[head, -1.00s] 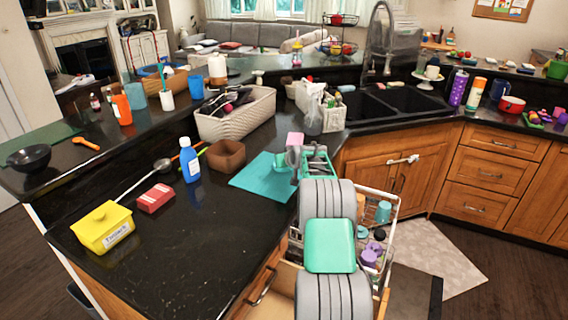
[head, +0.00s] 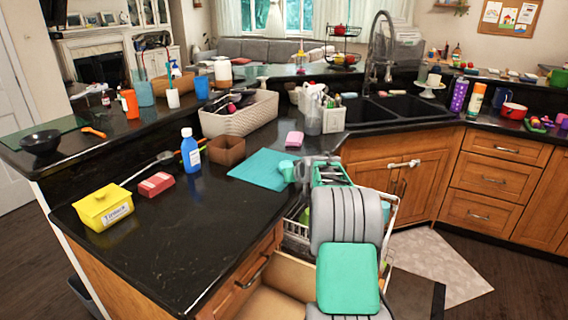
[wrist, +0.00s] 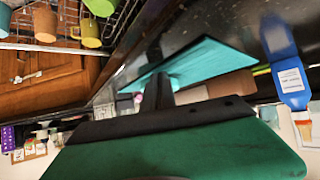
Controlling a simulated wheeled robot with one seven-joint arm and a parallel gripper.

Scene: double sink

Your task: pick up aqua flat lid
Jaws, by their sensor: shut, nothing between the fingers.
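The aqua flat lid (head: 262,169) is a thin turquoise rectangle lying flat on the black counter near its right edge. The wrist view shows it edge-on as a turquoise slab (wrist: 195,62) beyond my fingers. My gripper (head: 313,162), grey and green, is just right of the lid, near the counter edge, and looks apart from it. In the wrist view my dark fingers (wrist: 158,92) are together and empty. A small aqua cup (head: 287,171) appears at the lid's right edge; I cannot tell whether it touches the lid.
A pink block (head: 294,139), a brown box (head: 226,150) and a blue bottle (head: 190,155) stand around the lid. A beige basket (head: 240,113) is behind. A wire rack (head: 296,232) is below the counter edge.

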